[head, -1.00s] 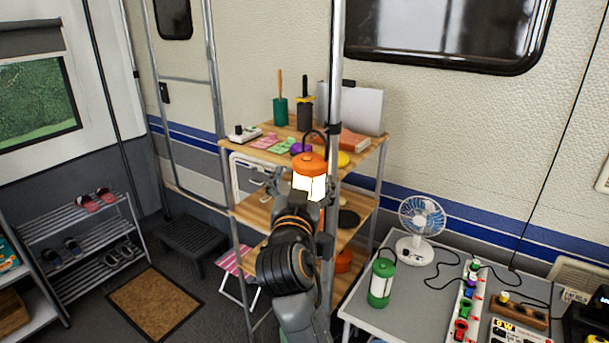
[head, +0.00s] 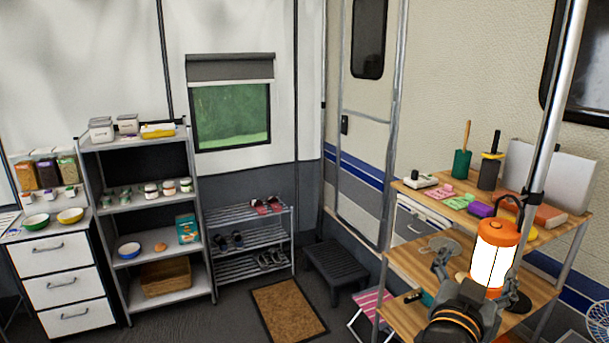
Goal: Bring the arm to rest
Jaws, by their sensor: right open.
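My right gripper (head: 464,284) is open in the lower right of the head view, with its forearm coming up from the bottom edge. It is in front of the wooden shelf rack. An orange lantern (head: 496,254) with a lit white body and a dark handle loop is just beyond and to the right of it. The gripper hides part of the lantern's base, and I cannot tell whether they touch. The lantern appears to stand upright at the middle shelf (head: 420,264). My left gripper is out of view.
The top shelf (head: 425,196) holds pots, colored pads and a book. A metal pole (head: 546,125) rises close by on the right. A pink striped folding stool (head: 368,308), a black step (head: 335,265) and a doormat (head: 287,308) are on the floor. A fan (head: 599,322) shows at the right edge.

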